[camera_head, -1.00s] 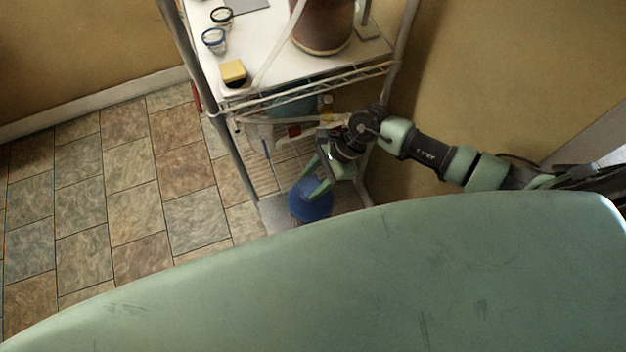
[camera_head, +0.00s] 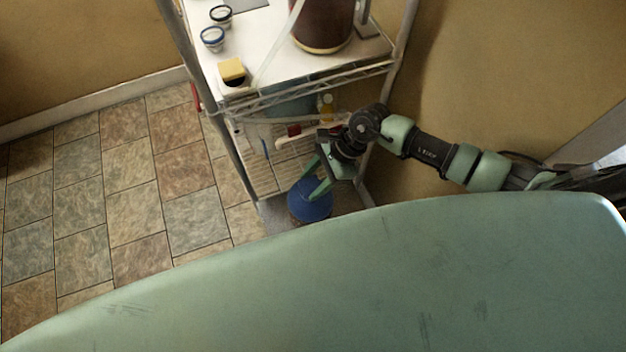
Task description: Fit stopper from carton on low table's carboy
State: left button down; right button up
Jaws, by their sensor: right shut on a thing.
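My right gripper (camera_head: 311,184) reaches in from the right at the lower part of a wire rack. Its green fingers are shut on a round blue thing (camera_head: 312,208), which looks like a lid or the top of a vessel. A darker side shows below its blue top. Whether it is lifted or resting on something is hard to tell. I cannot pick out the stopper, the carton or the carboy with certainty. My left gripper is not in view.
The rack's white top shelf (camera_head: 262,45) holds a brown vessel (camera_head: 323,24), a yellow sponge (camera_head: 231,69) and two small jars. A lower shelf holds a yellow bottle (camera_head: 327,106) and other items. Tiled floor (camera_head: 130,180) lies clear at left.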

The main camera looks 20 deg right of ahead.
jog(key=o, duration=2)
jog(key=shift+r, duration=0.15)
jog(key=shift+r+p, duration=1.1)
jog(key=shift+r, duration=0.4)
jog(key=shift+s+r+p, duration=0.1)
jog(key=shift+r+p, duration=1.1)
jog(key=shift+r, duration=0.9)
